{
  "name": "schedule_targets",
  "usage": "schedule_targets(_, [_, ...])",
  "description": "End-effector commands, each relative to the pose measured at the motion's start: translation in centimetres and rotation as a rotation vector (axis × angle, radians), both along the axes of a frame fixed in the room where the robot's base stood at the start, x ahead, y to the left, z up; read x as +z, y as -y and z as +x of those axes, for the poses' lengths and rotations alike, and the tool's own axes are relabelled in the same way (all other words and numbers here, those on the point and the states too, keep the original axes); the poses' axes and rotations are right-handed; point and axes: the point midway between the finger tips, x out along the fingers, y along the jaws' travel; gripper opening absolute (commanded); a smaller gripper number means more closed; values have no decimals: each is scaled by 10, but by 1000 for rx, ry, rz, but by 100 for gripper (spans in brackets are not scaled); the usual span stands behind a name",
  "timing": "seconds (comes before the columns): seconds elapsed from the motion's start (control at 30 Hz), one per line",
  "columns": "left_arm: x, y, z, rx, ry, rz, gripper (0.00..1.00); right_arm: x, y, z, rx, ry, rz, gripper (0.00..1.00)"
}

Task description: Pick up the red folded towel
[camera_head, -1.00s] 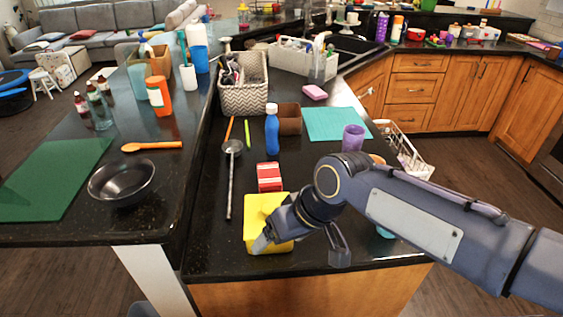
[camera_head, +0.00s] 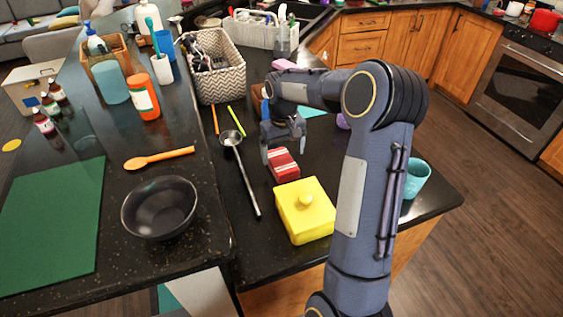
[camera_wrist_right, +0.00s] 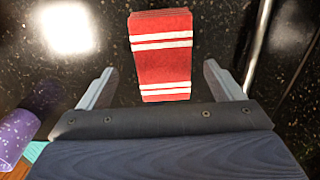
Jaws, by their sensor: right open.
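The red folded towel (camera_head: 283,165) with white stripes lies on the black counter, just behind the yellow lidded box. In the right wrist view the towel (camera_wrist_right: 162,60) lies ahead of the fingers, its near end reaching between them. My right gripper (camera_head: 283,155) is open and empty, fingers pointing down above the towel. The fingers (camera_wrist_right: 163,88) show on either side of the towel's near end, apart from it. My left gripper is not in view.
The yellow box (camera_head: 305,212) stands in front of the towel. A ladle (camera_head: 241,170) lies to its left. A black bowl (camera_head: 160,207) sits on the left counter. A teal cup (camera_head: 416,178) stands right of my arm. A purple cup (camera_wrist_right: 28,115) is near the left finger.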

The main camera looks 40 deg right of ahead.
Motion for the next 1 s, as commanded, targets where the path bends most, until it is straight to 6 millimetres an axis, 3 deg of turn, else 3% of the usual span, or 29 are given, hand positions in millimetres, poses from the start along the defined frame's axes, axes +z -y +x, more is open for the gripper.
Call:
schedule_targets(0.2, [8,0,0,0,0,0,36,-31,-3,1,1,-4,1,87])
schedule_targets(0.53, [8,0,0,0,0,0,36,-38,-3,2,0,1,1,86])
schedule_targets(0.9, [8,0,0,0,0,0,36,-37,-3,2,1,1,1,38])
schedule_targets(1.0, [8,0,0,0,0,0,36,-37,-3,2,1,1,1,38])
